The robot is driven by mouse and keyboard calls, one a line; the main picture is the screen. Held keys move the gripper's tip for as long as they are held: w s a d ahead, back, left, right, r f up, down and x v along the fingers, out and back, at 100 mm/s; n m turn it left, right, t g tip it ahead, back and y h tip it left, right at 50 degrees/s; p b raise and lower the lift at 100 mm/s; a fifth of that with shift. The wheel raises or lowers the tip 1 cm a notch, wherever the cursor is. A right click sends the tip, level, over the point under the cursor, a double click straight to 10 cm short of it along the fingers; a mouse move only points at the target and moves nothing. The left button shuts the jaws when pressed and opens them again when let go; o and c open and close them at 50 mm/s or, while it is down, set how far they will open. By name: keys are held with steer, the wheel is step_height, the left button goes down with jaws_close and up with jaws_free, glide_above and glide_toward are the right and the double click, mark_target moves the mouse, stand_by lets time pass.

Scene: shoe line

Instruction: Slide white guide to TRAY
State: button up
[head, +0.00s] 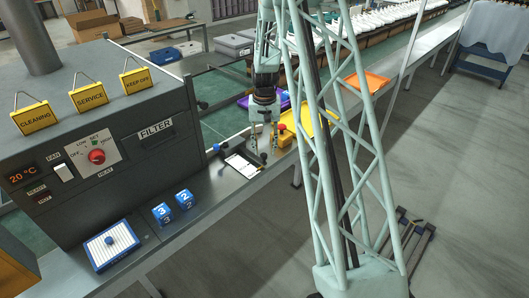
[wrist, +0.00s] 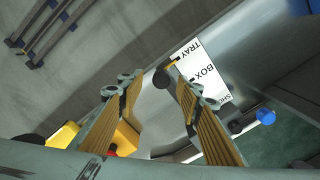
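A white label plate (head: 242,166) lies on the bench; in the wrist view the plate (wrist: 205,75) reads TRAY, BOX and a partly hidden word starting SHO. A round black knob (wrist: 161,78) stands at the TRAY end, with a small yellow mark beside the word TRAY. My gripper (head: 264,150) points down beside that end of the plate. In the wrist view its fingers (wrist: 150,80) are apart, with the knob close to the right fingertip; whether they touch I cannot tell. No separate white guide can be made out.
A yellow box with a red button (head: 283,130) stands close right of my gripper. A blue-tipped lever (head: 217,147) is left of the plate. Blue number cubes (head: 162,213) and a grey machine (head: 90,140) are further left. Purple, yellow and orange trays (head: 368,82) lie behind.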

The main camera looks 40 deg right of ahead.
step_height(320, 180, up, 9)
stand_by(0.6)
steer(key=shift+r, duration=0.15)
stand_by(0.4)
steer(key=s+a+r+n+t, duration=0.1)
steer(key=s+a+r, duration=0.4)
steer(key=a+r, duration=0.3)
steer(key=s+a+r+n, duration=0.1)
steer(key=s+a+r, duration=0.45)
steer(key=r, duration=0.45)
steer(key=s+a+r+n+t, duration=0.1)
steer(key=s+a+r+n, duration=0.1)
steer(key=s+a+r, duration=0.5)
steer(key=s+a+r+n, duration=0.1)
steer(key=s+a, duration=0.3)
steer(key=s, duration=0.5)
steer(key=s+a+r+n+t, duration=0.1)
steer(key=s+a+r, duration=0.3)
steer(key=s, duration=0.5)
steer(key=s+a+r+n+t, duration=0.1)
steer(key=s+a+r, duration=0.2)
steer(key=s+a, duration=0.3)
steer(key=shift+s, duration=1.8)
